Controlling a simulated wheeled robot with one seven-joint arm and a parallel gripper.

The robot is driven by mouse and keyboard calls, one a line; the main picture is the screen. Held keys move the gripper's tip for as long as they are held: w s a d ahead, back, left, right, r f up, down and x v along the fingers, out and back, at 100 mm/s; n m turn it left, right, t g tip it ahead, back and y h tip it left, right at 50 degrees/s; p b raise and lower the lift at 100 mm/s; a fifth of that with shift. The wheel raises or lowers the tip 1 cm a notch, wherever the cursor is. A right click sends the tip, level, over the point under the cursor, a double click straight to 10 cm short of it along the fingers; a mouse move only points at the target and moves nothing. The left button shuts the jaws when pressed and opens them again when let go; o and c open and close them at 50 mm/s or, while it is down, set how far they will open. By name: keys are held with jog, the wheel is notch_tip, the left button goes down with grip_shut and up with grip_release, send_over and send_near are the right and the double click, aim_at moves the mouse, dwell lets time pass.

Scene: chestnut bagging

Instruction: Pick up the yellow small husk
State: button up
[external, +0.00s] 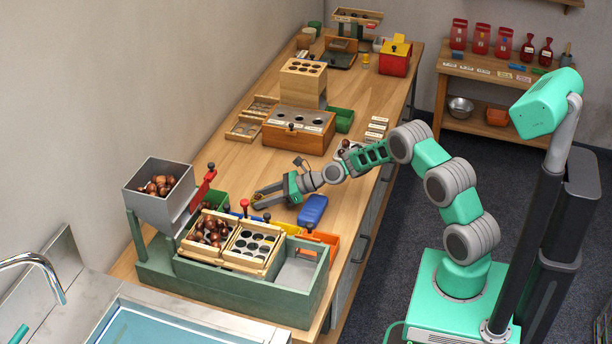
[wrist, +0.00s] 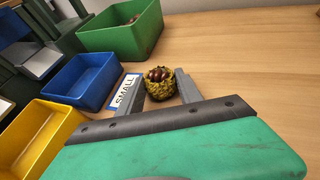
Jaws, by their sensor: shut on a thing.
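In the wrist view, a small yellow spiky husk (wrist: 161,90) with brown chestnuts showing in its open top sits between the two fingers of my gripper (wrist: 160,87). The gripper is shut on the husk, low over the wooden table. A white label reading "SMALL" (wrist: 124,91) lies just left of the left finger. In the external view, my gripper (external: 258,200) reaches in from the right to the table beside the green sorting machine. The husk is too small to make out clearly there.
In the wrist view, a green bin (wrist: 120,38), a blue bin (wrist: 83,82) and a yellow bin (wrist: 38,138) stand at the left. In the external view, a blue case (external: 312,210) lies right of the gripper, and the green machine (external: 225,283) stands in front. The table behind the husk is clear.

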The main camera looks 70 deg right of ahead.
jog(key=shift+c, duration=0.7)
